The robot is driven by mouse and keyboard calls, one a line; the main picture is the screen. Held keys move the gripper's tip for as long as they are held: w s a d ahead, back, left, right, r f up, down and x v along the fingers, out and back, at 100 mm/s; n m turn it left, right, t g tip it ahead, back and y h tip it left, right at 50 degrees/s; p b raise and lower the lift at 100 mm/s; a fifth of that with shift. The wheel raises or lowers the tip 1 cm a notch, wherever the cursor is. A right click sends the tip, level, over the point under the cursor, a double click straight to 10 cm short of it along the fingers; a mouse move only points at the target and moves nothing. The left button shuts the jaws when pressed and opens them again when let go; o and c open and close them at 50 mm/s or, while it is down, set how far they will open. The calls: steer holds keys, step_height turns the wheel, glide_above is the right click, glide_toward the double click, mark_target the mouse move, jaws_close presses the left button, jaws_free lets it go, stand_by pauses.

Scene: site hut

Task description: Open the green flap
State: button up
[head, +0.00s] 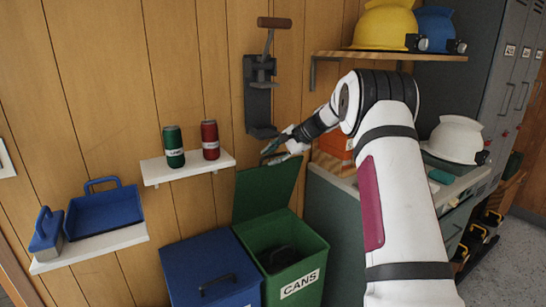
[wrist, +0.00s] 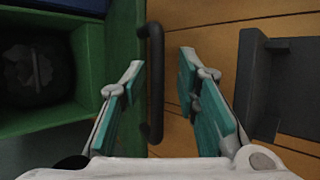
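The green bin (head: 307,257), labelled CANS, stands at the lower middle of the head view. Its green flap (head: 265,190) is raised, standing up at the back near the wooden wall, and the bin's inside shows. In the wrist view the flap (wrist: 124,25) is seen near its edge, with its black bar handle (wrist: 152,85). My gripper (head: 280,150) is at the top edge of the flap. In the wrist view my open gripper (wrist: 161,62) has teal-padded fingers on either side of the handle, with gaps between. I cannot tell whether either finger touches it.
A closed blue bin (head: 208,270) stands left of the green one. A can crusher (head: 261,95) hangs on the wall just above my gripper. A white shelf (head: 188,168) holds a green can (head: 174,146) and a red can (head: 210,139). A grey cabinet (head: 332,215) stands close on the right.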

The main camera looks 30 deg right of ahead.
steer(key=shift+s, duration=0.1)
steer(key=v, duration=1.2)
